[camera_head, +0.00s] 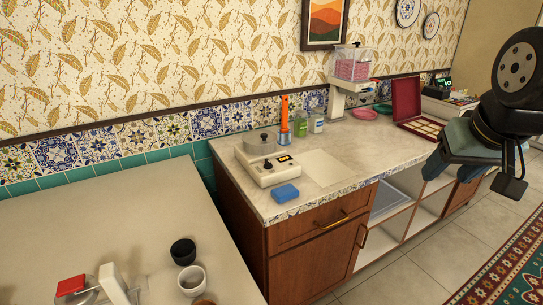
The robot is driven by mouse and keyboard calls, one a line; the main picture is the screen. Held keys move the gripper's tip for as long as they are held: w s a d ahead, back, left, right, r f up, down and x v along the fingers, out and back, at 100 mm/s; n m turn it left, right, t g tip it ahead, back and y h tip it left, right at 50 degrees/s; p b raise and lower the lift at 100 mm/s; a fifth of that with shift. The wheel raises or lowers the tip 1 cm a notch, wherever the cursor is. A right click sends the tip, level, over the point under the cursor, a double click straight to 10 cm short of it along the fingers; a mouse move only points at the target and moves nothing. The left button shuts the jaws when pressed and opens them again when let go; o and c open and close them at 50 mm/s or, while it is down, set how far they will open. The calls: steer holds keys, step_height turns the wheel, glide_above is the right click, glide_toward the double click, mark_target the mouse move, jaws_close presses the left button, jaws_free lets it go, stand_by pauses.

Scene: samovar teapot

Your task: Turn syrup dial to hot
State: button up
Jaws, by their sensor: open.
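A white countertop appliance (271,165) stands near the left end of the marble counter, with a round grey top part, dark knobs and a small lit display on its front. A clear dispenser with pink contents (352,72) stands on a white base at the back of the counter. I cannot tell which of these bears the syrup dial, and no hot mark is readable. My gripper (476,168) is at the right, open and empty, in front of the counter and well apart from both. Part of my arm shows above it.
A blue sponge (286,193) lies just in front of the appliance. An orange-handled tool (284,120), small bottles (316,122) and an open red box (409,108) stand on the counter. Cups (190,278) are on the left table. The floor by the rug (505,265) is clear.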

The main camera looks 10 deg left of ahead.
steer(key=shift+o, duration=0.5)
steer(key=w+a+r+n, duration=0.2)
steer(key=w+n, duration=0.1)
steer(key=w, duration=0.3)
steer(key=w+a+r+n+g, duration=0.1)
steer(key=w+a+r+n, duration=0.1)
steer(key=w, duration=0.4)
steer(key=shift+w+a+r+n+g+y, duration=0.2)
steer(key=shift+a+n+g+y, duration=0.1)
steer(key=shift+a+n, duration=0.5)
steer(key=n+g, duration=0.4)
steer(key=n, duration=1.5)
glide_above(268, 161)
step_height(268, 161, down, 15)
step_height(268, 161, down, 13)
steer(key=shift+w+f, duration=0.1)
steer(key=shift+w, duration=0.05)
steer(key=c, duration=1)
